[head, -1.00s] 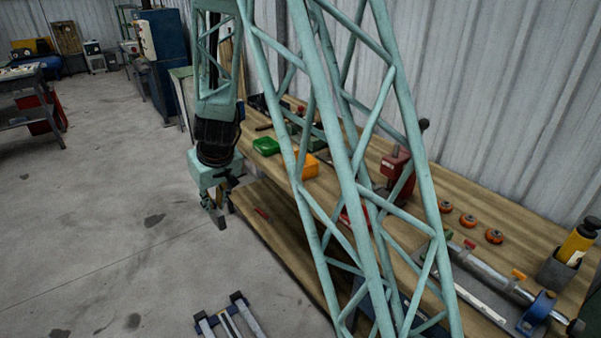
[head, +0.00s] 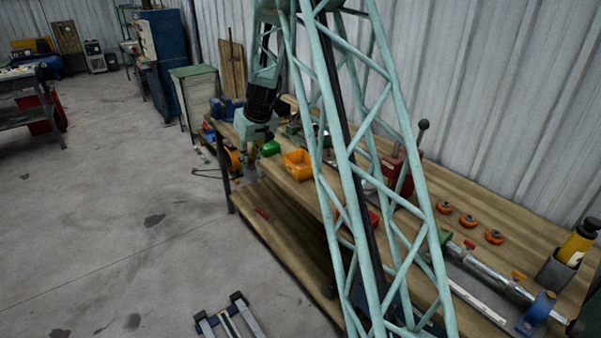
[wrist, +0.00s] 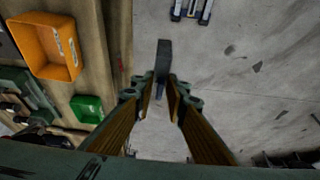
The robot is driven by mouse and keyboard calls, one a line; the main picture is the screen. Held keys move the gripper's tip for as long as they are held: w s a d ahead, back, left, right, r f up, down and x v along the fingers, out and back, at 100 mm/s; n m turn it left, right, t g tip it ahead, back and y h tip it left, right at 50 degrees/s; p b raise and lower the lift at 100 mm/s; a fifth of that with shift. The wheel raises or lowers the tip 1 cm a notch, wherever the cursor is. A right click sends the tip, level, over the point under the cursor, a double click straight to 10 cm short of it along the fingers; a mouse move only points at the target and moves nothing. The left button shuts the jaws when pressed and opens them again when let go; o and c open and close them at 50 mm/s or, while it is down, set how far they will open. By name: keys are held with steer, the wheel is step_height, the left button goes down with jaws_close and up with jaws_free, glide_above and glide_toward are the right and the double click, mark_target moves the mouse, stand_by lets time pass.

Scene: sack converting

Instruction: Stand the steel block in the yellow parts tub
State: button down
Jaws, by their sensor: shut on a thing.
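My gripper (wrist: 160,95) is shut on the steel block (wrist: 164,58), a dark grey bar that sticks out beyond the fingertips in the wrist view. The block hangs over the floor, just off the bench edge. In the head view my gripper (head: 248,160) is at the front edge of the bench, left of the tubs; the block is too small to make out there. The yellow parts tub (head: 298,165) stands on the bench, to the right of my gripper, and looks orange-yellow. In the wrist view the tub (wrist: 46,50) is at the upper left, apart from the block, and its visible inside looks empty.
A green tub (head: 270,148) stands beside the yellow tub, nearer my gripper. A red press (head: 397,170) and orange rings (head: 468,220) are farther right on the wooden bench (head: 530,228). A lower shelf (head: 275,235) runs beneath. The floor in front is mostly clear.

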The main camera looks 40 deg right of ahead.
steer(key=w+d+r+m, duration=0.1)
steer(key=w+d, duration=0.1)
steer(key=d, duration=2.4)
steer(key=shift+w+d+r+h, duration=0.15)
steer(key=shift+d+r+h, duration=0.15)
steer(key=shift+f, duration=0.15)
steer(key=shift+f, duration=2.95)
steer(key=shift+f+b, duration=0.45)
steer(key=shift+f, duration=1.45)
steer(key=shift+f, duration=0.2)
steer(key=c, duration=2.6)
jaws_free()
steer(key=shift+o, duration=0.2)
